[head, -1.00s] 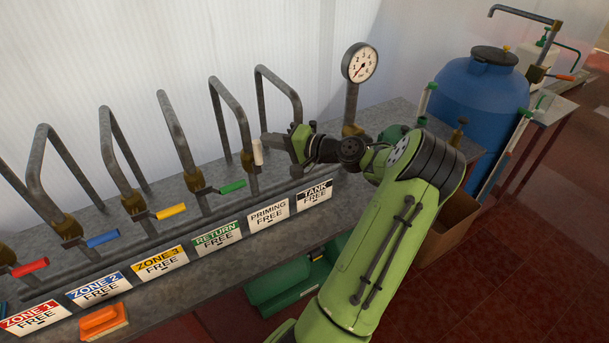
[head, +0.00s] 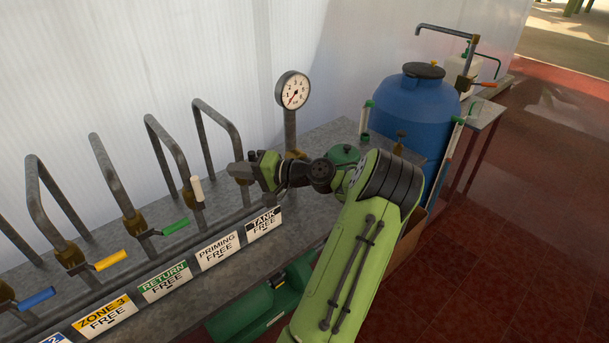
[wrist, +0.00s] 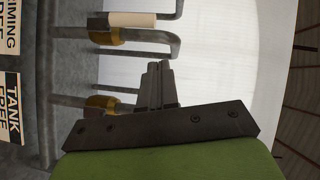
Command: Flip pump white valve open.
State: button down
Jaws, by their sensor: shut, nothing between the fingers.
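The white valve handle (head: 197,189) stands upright beside its brass body on the pipe behind the PRIMING FREE label (head: 217,250). In the wrist view the white handle (wrist: 132,19) shows at the top, lying along the line of its pipe. My gripper (head: 235,171) is shut and empty, to the right of the handle with a gap between them. Its closed fingers (wrist: 158,68) also show in the wrist view, apart from the handle and near the bent grey pipe.
A pressure gauge (head: 293,90) stands behind my gripper. A blue tank (head: 412,112) stands at the right. Bent grey pipes rise along the white wall.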

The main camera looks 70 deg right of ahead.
jog(key=s+d+r, duration=0.1)
jog(key=s, duration=1.4)
jog(key=shift+s+d+r, duration=0.15)
jog(key=shift+s+r, duration=0.2)
jog(key=shift+s, duration=0.05)
